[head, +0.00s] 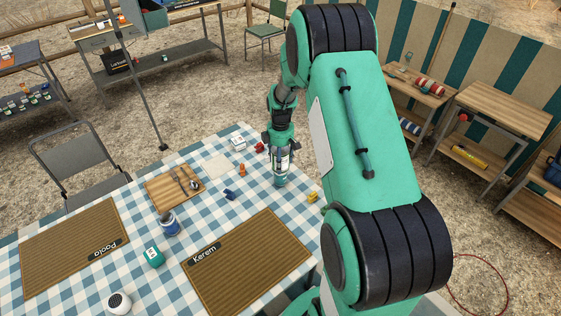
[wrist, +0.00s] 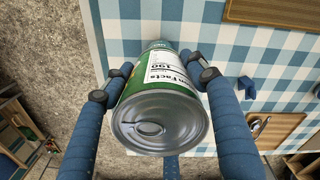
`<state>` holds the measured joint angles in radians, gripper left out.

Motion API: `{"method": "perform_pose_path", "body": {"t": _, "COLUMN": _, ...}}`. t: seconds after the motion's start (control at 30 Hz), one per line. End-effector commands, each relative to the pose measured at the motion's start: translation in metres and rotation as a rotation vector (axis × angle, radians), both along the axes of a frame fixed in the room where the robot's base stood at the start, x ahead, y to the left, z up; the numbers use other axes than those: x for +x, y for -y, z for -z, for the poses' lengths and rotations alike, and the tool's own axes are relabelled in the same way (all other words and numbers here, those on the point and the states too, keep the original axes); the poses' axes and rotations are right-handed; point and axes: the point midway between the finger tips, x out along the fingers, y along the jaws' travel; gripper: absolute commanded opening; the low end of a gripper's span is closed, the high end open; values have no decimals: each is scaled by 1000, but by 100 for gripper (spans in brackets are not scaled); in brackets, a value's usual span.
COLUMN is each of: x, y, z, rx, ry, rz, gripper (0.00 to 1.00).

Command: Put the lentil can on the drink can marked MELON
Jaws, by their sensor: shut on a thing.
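My gripper (head: 281,150) is shut on a green can with a white nutrition label, likely the lentil can; its silver pull-tab lid (wrist: 160,128) faces the wrist camera. The fingers clasp the can's sides from left and right. In the head view the held can is small, above the far right edge of the checked table. A teal can-like thing (head: 280,181) shows directly below it, and its teal edge (wrist: 158,45) shows past the held can in the wrist view. No MELON marking is readable, and I cannot tell whether the two touch.
The checked table (head: 140,205) carries two brown mats, a wooden board (head: 160,190) with utensils, a blue-grey mug (head: 169,226), a teal container (head: 153,257) and a white round item (head: 119,302). Small blue (head: 229,195), orange (head: 242,170) and yellow (head: 312,197) items lie near my gripper.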

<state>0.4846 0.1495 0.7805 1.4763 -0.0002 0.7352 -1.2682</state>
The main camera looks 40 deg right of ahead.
Motion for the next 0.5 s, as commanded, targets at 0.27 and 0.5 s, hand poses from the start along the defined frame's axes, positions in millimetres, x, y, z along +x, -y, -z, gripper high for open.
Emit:
{"method": "perform_pose_path", "body": {"t": 0.27, "x": 0, "y": 0, "z": 2, "rx": 0, "ry": 0, "rz": 0, "gripper": 76}}
{"method": "perform_pose_path", "body": {"t": 0.5, "x": 0, "y": 0, "z": 1, "rx": 0, "ry": 0, "rz": 0, "gripper": 76}}
